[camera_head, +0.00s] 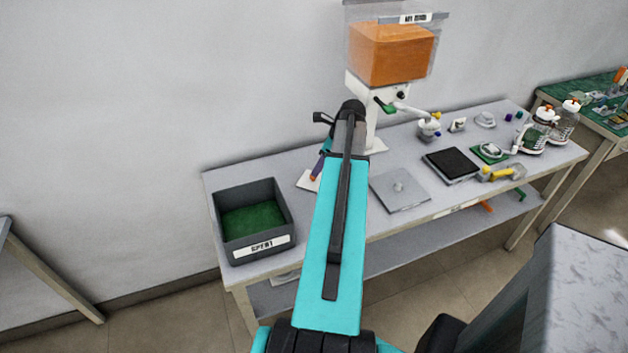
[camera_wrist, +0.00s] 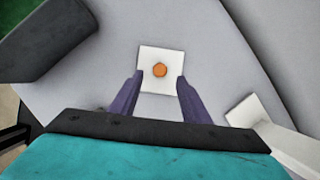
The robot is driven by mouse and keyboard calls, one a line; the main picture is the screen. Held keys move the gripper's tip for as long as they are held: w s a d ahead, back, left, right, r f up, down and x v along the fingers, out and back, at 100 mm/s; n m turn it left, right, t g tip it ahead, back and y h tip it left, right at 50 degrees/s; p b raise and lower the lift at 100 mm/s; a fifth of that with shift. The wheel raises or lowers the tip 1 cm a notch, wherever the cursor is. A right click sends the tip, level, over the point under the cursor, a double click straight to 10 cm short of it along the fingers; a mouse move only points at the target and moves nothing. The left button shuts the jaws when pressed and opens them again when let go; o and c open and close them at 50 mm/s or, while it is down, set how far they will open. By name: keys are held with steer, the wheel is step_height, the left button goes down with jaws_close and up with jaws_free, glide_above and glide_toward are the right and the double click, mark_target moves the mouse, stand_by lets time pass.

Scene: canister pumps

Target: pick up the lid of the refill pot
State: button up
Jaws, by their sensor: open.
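A small round orange piece (camera_wrist: 160,70), which looks like the lid, lies on a white square plate (camera_wrist: 147,54) in the wrist view. I cannot tell for sure that it belongs to the refill pot. My gripper (camera_wrist: 159,77) is open, its two purple fingers apart with the orange piece between their tips in the picture. Whether they are down at its height is unclear. In the head view, my gripper (camera_head: 319,165) is above the white plate (camera_head: 304,181), partly hidden by my arm.
A dark crate (camera_head: 281,247) marked SPENT, green inside, stands on the bench's left. The pump with orange contents (camera_head: 390,54) stands behind my arm. A grey plate with a knob (camera_head: 398,188) and a black pad (camera_head: 452,163) lie to the right.

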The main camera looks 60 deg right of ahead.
steer(key=shift+p+x, duration=1)
steer(key=shift+x, duration=1.6)
jaws_close()
steer(key=shift+r, duration=0.15)
step_height(320, 180, up, 10)
steer(key=b, duration=0.2)
